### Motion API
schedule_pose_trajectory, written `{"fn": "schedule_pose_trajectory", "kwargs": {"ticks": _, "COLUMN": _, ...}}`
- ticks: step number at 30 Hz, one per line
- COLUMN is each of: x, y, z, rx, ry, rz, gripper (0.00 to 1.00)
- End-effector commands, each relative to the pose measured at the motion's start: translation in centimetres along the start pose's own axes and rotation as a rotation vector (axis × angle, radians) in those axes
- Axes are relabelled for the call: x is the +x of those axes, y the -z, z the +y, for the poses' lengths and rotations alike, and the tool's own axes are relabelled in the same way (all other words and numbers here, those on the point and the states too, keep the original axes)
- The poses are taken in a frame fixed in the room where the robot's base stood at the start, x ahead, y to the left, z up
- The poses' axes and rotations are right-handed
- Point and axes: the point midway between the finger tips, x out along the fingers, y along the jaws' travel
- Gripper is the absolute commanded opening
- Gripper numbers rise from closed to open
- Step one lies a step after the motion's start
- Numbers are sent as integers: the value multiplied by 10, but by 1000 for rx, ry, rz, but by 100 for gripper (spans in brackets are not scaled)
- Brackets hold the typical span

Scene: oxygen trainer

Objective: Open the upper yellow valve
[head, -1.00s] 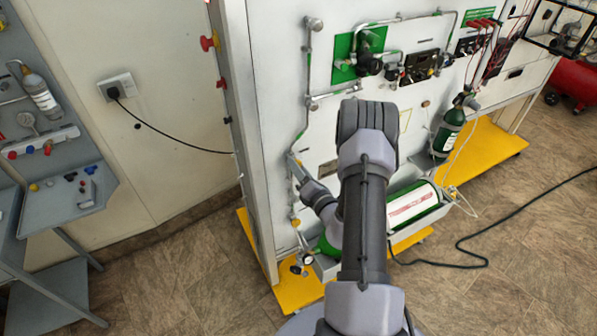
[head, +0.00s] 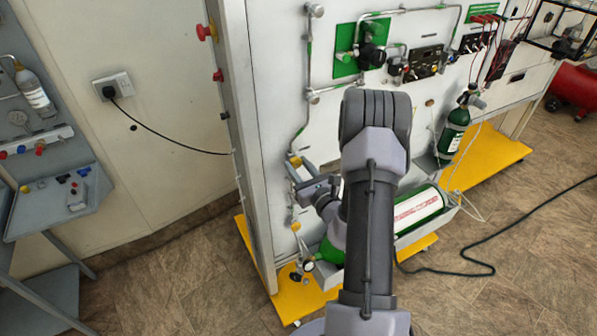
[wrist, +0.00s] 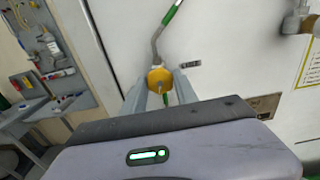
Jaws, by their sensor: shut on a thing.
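The upper yellow valve (head: 295,161) sits on the thin vertical pipe at the left side of the white panel. In the wrist view, the yellow valve (wrist: 159,76) shows between my two fingers. My gripper (head: 299,172) is at the valve and shut on it, one finger on each side. It also shows in the wrist view (wrist: 160,86). A lower yellow valve (head: 295,225) is on the same pipe line below my gripper. The fingers and gripper body hide part of the upper valve and pipe.
A green and white cylinder (head: 418,208) lies low behind my arm, with a pressure gauge (head: 309,265) at lower left. A dark green bottle (head: 453,133) stands to the right. The panel's left edge (head: 236,110) is near my gripper.

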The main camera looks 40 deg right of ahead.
Motion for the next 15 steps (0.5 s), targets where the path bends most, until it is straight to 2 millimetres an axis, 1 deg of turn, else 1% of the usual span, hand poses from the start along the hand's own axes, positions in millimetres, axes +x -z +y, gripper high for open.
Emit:
{"fn": "schedule_pose_trajectory", "kwargs": {"ticks": 6, "x": 0, "y": 1, "z": 0, "rx": -133, "ry": 1, "rz": -3, "gripper": 0}}
{"fn": "schedule_pose_trajectory", "kwargs": {"ticks": 15, "x": 0, "y": 0, "z": 0, "rx": -232, "ry": 1, "rz": -2, "gripper": 0}}
